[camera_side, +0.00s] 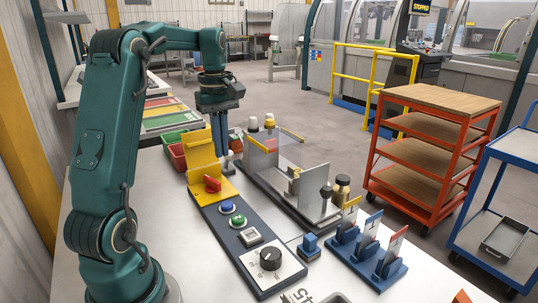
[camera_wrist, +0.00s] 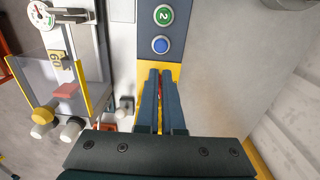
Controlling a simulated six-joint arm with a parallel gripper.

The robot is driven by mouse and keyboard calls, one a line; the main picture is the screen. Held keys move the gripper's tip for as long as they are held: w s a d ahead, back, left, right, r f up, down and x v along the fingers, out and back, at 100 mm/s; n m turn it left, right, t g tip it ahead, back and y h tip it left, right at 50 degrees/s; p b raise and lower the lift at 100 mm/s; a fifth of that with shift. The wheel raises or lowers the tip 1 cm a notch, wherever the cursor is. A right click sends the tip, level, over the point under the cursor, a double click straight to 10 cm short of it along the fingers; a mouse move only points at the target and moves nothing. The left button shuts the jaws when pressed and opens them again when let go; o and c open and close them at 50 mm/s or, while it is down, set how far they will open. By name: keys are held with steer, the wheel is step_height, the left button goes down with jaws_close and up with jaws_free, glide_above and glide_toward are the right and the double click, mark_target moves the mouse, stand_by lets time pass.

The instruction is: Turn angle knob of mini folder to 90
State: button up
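The control strip (camera_side: 228,222) lies on the bench in the side view. At its near end is a black knob (camera_side: 270,258) on a white dial plate; the dial's marks are too small to read. My gripper (camera_side: 222,172) points down over the far end, by a red knob (camera_side: 212,184) on a yellow plate. In the wrist view the two dark blue fingers (camera_wrist: 161,74) stand a narrow gap apart, with yellow and some red showing between them. The black knob is outside the wrist view. The mini folder (camera_side: 290,185), with grey plates and a clear guard, stands right of the strip.
A blue button (camera_side: 227,207) and a green button (camera_side: 238,220) lie between the red and black knobs. A blue stand with several tagged cards (camera_side: 368,250) sits at the right. Red and green bins (camera_side: 175,150) stand behind.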

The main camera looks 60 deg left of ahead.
steer(key=o, duration=0.5)
steer(key=shift+w+a, duration=0.1)
steer(key=o, duration=0.5)
steer(key=shift+w+a+f+n, duration=0.1)
steer(key=shift+f+n, duration=0.2)
steer(key=shift+f, duration=0.05)
steer(key=shift+o, duration=0.3)
steer(key=d+f, duration=0.1)
steer(key=w+d+f, duration=0.1)
steer(key=d, duration=0.1)
steer(key=shift+w+d+f, duration=0.2)
steer(key=shift+d+f, duration=0.1)
steer(key=shift+f, duration=0.1)
steer(key=m, duration=0.5)
glide_above(270, 251)
step_height(270, 251, down, 6)
steer(key=shift+r, duration=0.25)
steer(key=shift+f, duration=2.5)
jaws_close()
